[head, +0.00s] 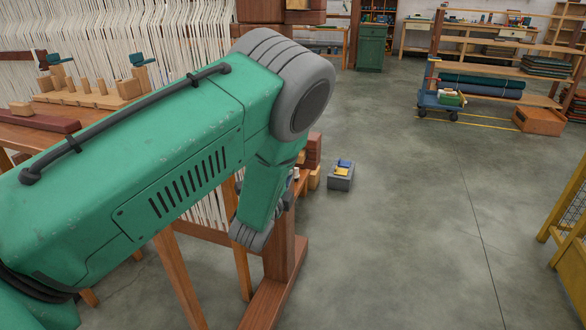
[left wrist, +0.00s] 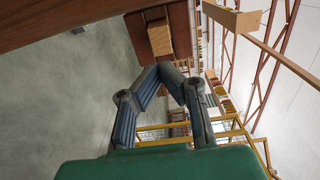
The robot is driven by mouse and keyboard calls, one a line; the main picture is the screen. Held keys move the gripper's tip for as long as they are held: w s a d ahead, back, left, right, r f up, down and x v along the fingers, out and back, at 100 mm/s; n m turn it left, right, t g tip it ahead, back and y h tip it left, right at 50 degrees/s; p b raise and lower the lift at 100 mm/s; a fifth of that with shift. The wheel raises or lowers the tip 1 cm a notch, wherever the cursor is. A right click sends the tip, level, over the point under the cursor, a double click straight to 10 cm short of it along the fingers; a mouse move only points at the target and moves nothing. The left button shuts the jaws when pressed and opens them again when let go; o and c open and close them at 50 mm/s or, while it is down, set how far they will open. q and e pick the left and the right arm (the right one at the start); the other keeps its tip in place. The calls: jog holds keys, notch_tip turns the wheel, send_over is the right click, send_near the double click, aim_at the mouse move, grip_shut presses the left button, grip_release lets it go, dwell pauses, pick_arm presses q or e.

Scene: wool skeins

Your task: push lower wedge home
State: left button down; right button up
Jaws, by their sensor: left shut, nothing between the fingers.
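My left gripper (left wrist: 159,68) shows in the left wrist view with its two dark fingers meeting at the tips, shut and empty. A light wooden piece (left wrist: 159,38), which looks like a wedge, sits at a red-brown timber (left wrist: 154,12) just beyond the fingertips. I cannot tell whether the tips touch it. In the head view my green left arm hides most of the joint. Light wood (head: 315,178) and red-brown timber (head: 314,150) show to the right of the arm. I cannot tell which wedge is the lower one. My right gripper is not in view.
A large loom frame with white warp threads (head: 120,35) and a bench with wooden pegs (head: 85,98) stand at left. A grey box (head: 341,178) with blue and yellow items lies on the floor. The concrete floor (head: 420,230) at right is mostly clear, with a yellow rack (head: 567,215) at the edge.

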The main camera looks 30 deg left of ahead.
pick_arm(q)
jog(key=s+d+f+n+g+p, duration=0.1)
jog(key=s+f+n+g+p, duration=0.15)
jog(key=s, duration=0.35)
jog(key=s+d+f+n+g+h+p, duration=0.1)
jog(key=s+f+n+g+p, duration=0.15)
jog(key=s, duration=0.45)
jog(key=s+d+f+n+g+p, duration=0.1)
jog(key=s+f+n+g+p, duration=0.1)
jog(key=s+f+g, duration=0.3)
jog(key=s+d+n+g+h+p, duration=0.1)
jog(key=s+d+n+g+p, duration=0.1)
jog(key=s, duration=0.9)
jog(key=s+d+n+g+h+p, duration=0.1)
jog(key=s+d+n+g, duration=0.4)
jog(key=s, duration=0.6)
jog(key=shift+s+f+n+h+p, duration=0.4)
jog(key=shift+h, duration=0.1)
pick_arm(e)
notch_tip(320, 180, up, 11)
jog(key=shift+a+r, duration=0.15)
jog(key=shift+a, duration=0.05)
pick_arm(q)
jog(key=shift+w+a, duration=0.1)
jog(key=shift+w, duration=0.05)
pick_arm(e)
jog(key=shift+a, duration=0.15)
